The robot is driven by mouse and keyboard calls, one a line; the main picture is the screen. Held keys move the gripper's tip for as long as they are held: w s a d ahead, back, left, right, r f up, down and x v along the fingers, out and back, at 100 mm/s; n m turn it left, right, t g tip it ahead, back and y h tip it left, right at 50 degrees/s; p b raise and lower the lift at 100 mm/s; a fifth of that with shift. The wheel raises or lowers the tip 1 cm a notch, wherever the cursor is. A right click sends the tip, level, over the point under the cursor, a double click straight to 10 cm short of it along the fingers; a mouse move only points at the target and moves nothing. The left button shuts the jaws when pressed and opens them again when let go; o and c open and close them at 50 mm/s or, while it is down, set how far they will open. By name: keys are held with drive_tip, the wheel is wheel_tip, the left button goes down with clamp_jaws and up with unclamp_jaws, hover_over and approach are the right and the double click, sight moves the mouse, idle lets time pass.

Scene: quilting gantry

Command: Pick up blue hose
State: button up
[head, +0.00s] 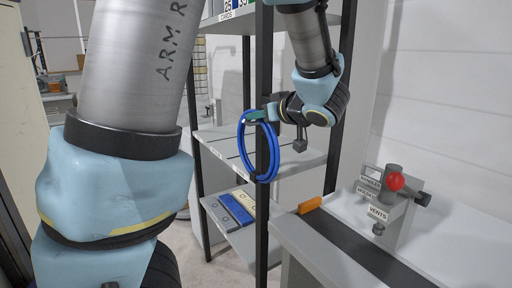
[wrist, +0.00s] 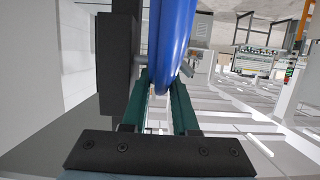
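The blue hose (head: 270,165) is a coiled loop hanging upright in front of the shelf rack's black post. My gripper (head: 259,115) reaches in from the right at the top of the loop, with its green fingers at the hose. In the wrist view the hose (wrist: 172,45) passes between the two fingertips (wrist: 164,92) and fills the narrow gap, so my gripper looks shut on it. Whether a hook on the post still bears the loop is hidden.
The black post (head: 262,70) stands close behind the hose; it also shows beside the fingers in the wrist view (wrist: 118,60). Shelves (head: 225,142) hold blue and tan flat items low down. A grey bench (head: 345,240) at right carries a fixture with a red knob (head: 396,182).

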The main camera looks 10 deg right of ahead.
clamp_jaws()
idle(1.1)
